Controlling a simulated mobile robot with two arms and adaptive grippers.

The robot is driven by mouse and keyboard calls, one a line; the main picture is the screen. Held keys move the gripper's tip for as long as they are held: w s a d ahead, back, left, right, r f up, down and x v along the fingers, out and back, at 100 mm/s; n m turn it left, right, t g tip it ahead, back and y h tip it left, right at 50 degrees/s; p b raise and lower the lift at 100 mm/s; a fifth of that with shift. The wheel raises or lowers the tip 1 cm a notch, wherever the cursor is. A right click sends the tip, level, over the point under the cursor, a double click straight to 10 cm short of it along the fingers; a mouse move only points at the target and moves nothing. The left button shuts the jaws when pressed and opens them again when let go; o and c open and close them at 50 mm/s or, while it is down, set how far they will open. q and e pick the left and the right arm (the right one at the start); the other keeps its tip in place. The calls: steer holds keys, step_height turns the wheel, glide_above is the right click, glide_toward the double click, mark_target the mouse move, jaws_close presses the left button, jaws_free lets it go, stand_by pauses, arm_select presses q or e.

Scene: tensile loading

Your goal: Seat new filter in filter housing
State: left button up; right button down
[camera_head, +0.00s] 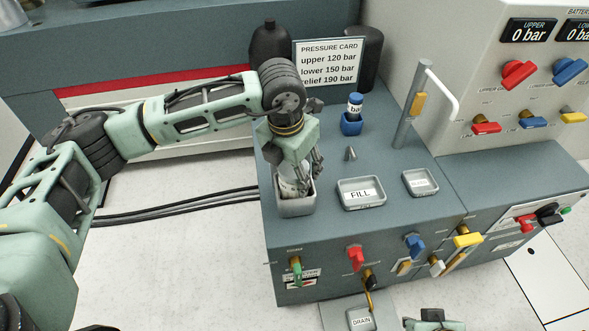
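My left gripper (297,180) points down into a grey open-topped holder (296,208) at the left front corner of the blue-grey cabinet top. A whitish cylindrical thing (288,187) with dark marks stands in this holder, between or beside the fingers. It may be a filter, but its label is hidden. I cannot tell whether the fingers grip it. No part is clearly marked as the filter housing. A small grey cone-shaped piece (350,153) stands on the cabinet top. Part of my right gripper (435,322) shows at the bottom edge, its fingers not visible.
A tray marked FILL (361,205) and a smaller tray (420,171) sit right of the holder. A grey post (407,115) with a white handle rises behind. Coloured valves line the cabinet front above a DRAIN container (361,326).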

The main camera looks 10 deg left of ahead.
arm_select(q)
steer(key=o, duration=1.4)
steer(key=shift+c, duration=0.2)
arm_select(e)
steer(key=shift+r, duration=0.2)
steer(key=shift+r, duration=0.1)
arm_select(q)
step_height(320, 180, up, 12)
steer(key=s+p, duration=0.1)
steer(key=shift+s+a+p, duration=0.35)
steer(key=shift+p, duration=0.05)
arm_select(e)
step_height(320, 180, down, 6)
steer(key=shift+w+f, duration=0.25)
steer(key=shift+w, duration=0.1)
steer(key=shift+a, duration=0.15)
